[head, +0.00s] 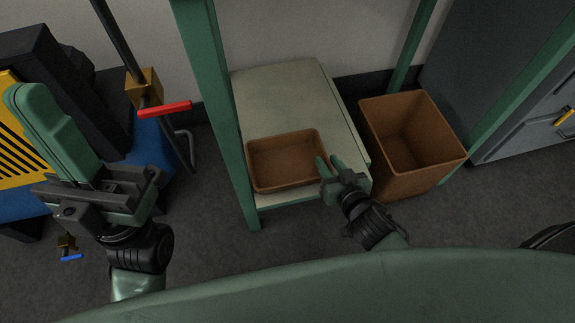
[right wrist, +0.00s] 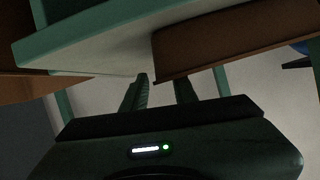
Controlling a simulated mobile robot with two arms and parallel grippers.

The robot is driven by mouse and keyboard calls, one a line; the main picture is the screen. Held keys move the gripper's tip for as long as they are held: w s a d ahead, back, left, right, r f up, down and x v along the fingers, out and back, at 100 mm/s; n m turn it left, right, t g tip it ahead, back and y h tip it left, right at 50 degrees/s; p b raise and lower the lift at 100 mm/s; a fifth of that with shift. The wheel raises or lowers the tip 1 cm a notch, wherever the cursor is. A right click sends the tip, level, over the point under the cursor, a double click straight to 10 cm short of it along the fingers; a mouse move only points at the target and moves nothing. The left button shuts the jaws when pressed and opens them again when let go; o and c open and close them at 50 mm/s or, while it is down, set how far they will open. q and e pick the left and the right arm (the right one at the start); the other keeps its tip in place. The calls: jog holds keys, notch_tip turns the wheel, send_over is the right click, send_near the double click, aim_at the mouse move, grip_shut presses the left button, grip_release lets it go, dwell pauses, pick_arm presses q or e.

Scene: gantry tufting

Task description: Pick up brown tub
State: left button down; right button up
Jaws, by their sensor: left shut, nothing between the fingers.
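A shallow brown tub (head: 287,160), open at the top, sits on the front of a pale low shelf (head: 285,90). My right gripper (head: 329,160) is at the tub's front right corner with its fingers apart. In the right wrist view, the tub (right wrist: 235,40) shows close up and covers the tip of one finger; the gripper (right wrist: 160,85) has a gap between its fingers. I cannot tell whether the tub's wall lies between them. My left gripper (head: 45,120) is shut and empty, far to the left of the tub.
A taller brown bin (head: 410,185) stands on the floor right of the shelf. Green posts (head: 215,90) frame the shelf. A red-handled valve (head: 165,108) and blue and yellow machinery are at the left. A grey cabinet (head: 500,90) is at the right.

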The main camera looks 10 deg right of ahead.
aim_at(322, 154)
jog(key=b+x, duration=0.1)
jog(key=x, duration=0.3)
jog(key=shift+w+f, duration=0.15)
jog(key=shift+w, duration=0.1)
grip_shut()
dwell(1.1)
